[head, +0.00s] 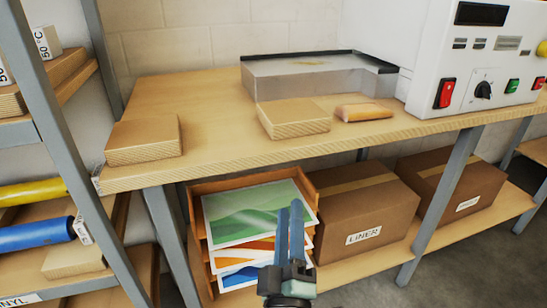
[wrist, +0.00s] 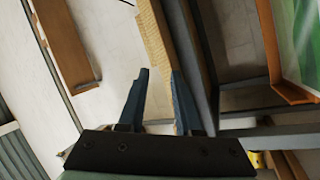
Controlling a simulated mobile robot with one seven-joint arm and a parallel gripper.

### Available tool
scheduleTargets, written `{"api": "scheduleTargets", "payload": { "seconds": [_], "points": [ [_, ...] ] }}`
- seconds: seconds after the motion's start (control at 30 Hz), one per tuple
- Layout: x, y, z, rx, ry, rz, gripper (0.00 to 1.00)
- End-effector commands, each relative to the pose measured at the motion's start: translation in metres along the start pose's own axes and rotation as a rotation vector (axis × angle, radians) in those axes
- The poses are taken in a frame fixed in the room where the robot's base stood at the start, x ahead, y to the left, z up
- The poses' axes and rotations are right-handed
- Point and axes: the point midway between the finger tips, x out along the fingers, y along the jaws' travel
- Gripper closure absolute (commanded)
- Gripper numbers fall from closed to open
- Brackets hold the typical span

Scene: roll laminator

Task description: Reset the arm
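My gripper (head: 290,205) is at the lower middle of the head view, in front of the bench's lower shelf, with its blue fingers pointing up in the picture. In the wrist view its two fingers (wrist: 161,75) stand apart with nothing held between them. The wooden bench edge (wrist: 155,40) shows behind the gap. In the head view the gripper overlaps the wooden tray of printed sheets (head: 196,215); I cannot tell the distance between them.
Boxes marked LINER (head: 365,205) sit below. A rack (head: 85,190) with yellow and blue rolls stands left.

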Motion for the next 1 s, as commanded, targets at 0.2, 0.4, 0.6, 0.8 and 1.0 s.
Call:
{"api": "scheduleTargets", "payload": {
  "seconds": [0.2,0.4,0.6,0.8,1.0],
  "points": [
    [0.043,0.145,-0.091,0.425,0.137,0.18,0.67],
    [0.029,0.25,-0.165,0.766,0.317,0.236,0.67],
    [-0.011,0.325,-0.225,1.026,0.509,0.218,0.67],
    [0.01,0.366,-0.25,1.025,0.491,0.211,0.67],
    [0.028,0.413,-0.279,1.023,0.489,0.211,0.67]
  ]
}}
